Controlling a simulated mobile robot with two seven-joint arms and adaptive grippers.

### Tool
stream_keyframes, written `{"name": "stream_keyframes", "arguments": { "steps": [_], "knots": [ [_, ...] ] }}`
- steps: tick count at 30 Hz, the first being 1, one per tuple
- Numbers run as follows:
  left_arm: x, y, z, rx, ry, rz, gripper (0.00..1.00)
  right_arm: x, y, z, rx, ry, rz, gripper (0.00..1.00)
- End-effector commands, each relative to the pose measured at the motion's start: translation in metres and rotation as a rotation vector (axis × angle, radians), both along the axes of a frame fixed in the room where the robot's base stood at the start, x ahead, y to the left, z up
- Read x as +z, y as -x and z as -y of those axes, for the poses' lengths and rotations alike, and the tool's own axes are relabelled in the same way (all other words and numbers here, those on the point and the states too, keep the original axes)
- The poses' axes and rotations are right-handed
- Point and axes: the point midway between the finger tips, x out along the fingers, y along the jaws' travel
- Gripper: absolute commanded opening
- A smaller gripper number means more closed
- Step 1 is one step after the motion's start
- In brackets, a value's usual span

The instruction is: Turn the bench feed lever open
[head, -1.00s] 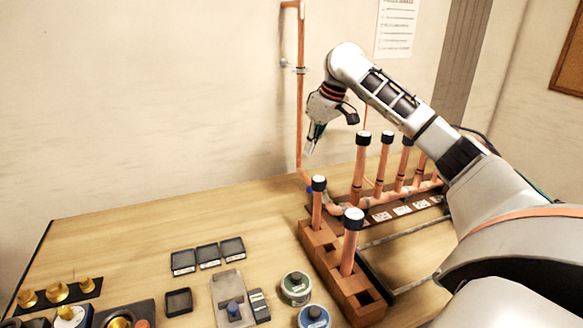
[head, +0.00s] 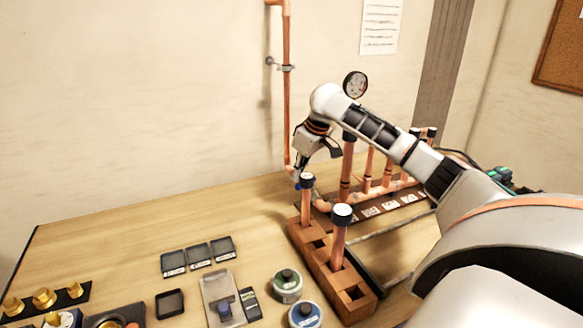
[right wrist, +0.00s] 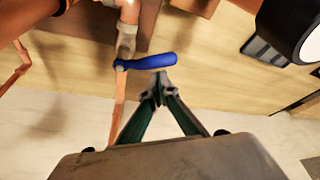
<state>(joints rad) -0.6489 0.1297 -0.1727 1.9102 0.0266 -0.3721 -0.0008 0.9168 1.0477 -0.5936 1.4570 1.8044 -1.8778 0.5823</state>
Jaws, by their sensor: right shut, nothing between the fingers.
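The bench feed lever is a blue handle (right wrist: 150,62) on a valve at the copper pipe, lying nearly crosswise in the right wrist view. In the head view only a small blue bit of the lever (head: 298,187) shows, low by the vertical pipe. My right gripper (right wrist: 160,82) is shut and empty, its fingertips right beside the blue handle. I cannot tell if they touch it. In the head view my right gripper (head: 295,177) is just above the lever, partly hidden by its own wrist. My left gripper is not in view.
The copper manifold (head: 367,172) with several upright pipes stands right of the lever. A wooden block (head: 326,266) holding capped copper pipes stands in front. A round gauge (head: 355,84) shows behind my arm. Small black trays (head: 198,252) and tins (head: 287,283) lie on the bench; its left back is clear.

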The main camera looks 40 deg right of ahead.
Motion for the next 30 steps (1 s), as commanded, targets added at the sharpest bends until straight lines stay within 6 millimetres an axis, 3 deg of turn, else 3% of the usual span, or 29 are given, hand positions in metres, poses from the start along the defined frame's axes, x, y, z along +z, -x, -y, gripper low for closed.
{"name": "stream_keyframes", "arguments": {
  "steps": [30],
  "knots": [
    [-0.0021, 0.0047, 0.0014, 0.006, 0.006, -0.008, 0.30, -0.0011, 0.0112, 0.0007, 0.088, 0.001, -0.001, 0.00]
  ]
}}
